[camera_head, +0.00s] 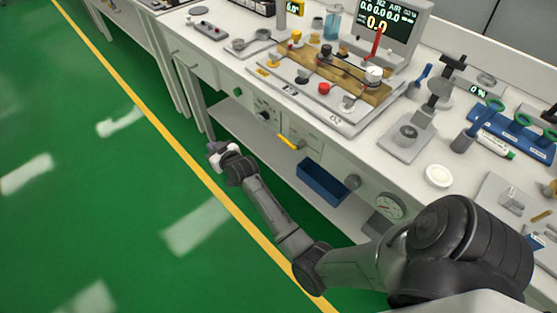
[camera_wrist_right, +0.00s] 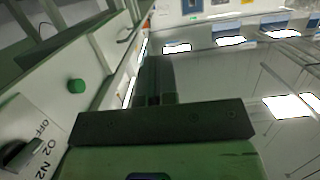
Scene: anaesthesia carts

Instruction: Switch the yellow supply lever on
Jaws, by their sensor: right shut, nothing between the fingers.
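The yellow supply lever (camera_head: 287,142) is a small bar on the front panel of the cart, below the worktop edge, in the head view. It lies slightly slanted, and I cannot read its marks. My right gripper (camera_head: 214,150) is shut and empty, left of the lever and apart from it, out in front of the cart. In the right wrist view its dark fingers (camera_wrist_right: 158,82) point away from the camera, with the cart front to their left. The yellow lever cannot be made out there. My left gripper is in neither view.
A black knob (camera_head: 263,115) and a green knob (camera_head: 239,92) sit left of the lever. The wrist view shows a green knob (camera_wrist_right: 76,86) and a dark lever (camera_wrist_right: 20,154) near O2 lettering. A blue bin (camera_head: 322,183) is below. Floor in front is clear.

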